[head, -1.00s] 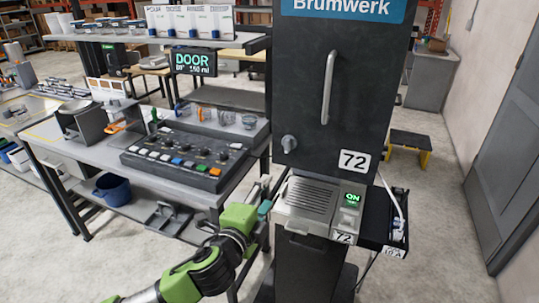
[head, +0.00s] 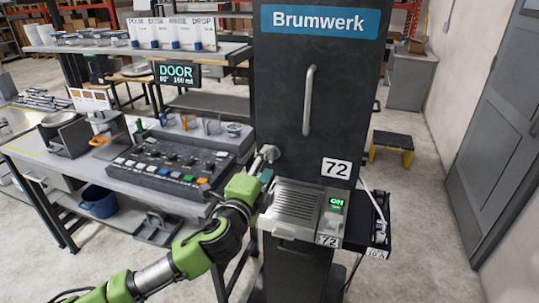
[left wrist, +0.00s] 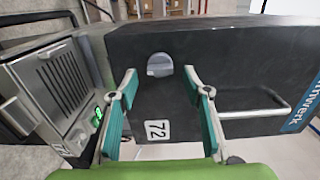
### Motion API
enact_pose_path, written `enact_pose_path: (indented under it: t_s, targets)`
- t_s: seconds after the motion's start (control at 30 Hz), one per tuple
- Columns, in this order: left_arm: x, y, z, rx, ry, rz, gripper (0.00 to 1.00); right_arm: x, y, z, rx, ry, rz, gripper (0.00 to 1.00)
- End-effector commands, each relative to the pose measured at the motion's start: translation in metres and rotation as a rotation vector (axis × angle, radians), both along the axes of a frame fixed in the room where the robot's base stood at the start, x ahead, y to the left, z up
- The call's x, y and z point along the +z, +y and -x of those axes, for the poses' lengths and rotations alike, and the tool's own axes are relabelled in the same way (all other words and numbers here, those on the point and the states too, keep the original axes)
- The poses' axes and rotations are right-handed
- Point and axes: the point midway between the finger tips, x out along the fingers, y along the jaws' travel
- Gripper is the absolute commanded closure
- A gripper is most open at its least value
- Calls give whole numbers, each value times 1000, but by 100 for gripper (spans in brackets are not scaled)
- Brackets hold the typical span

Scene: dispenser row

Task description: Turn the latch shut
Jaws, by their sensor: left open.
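The latch (head: 270,153) is a small round grey knob on the dark Brumwerk door (head: 330,110), at its lower left, partly hidden by my gripper in the head view. In the left wrist view the latch (left wrist: 160,65) shows whole, with a flat raised grip across it. My left gripper (head: 262,168) is open in front of the door. In the left wrist view its teal-padded fingers (left wrist: 161,78) stand apart, one on each side of the latch and nearer the camera. My right gripper is not in view.
A long vertical handle (head: 309,100) stands out from the door. Below is a grey ribbed unit (head: 297,203) with a green lit ON display (head: 336,204). A bench with a button panel (head: 170,168) is at the left. A step stool (head: 392,145) stands at the right.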

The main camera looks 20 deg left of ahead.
Motion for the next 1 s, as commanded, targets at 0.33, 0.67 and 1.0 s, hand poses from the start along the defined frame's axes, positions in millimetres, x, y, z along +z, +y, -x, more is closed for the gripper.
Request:
enact_pose_path:
  t_s: [0.33, 0.67, 1.0]
  targets:
    - [0, -1, -29, -1, 0, 0, 56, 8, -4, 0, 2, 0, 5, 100]
    - [0, -1, -30, -1, 0, 0, 66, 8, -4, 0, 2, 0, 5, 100]
    - [-1, -1, -30, 0, 1, 5, 94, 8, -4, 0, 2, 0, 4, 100]
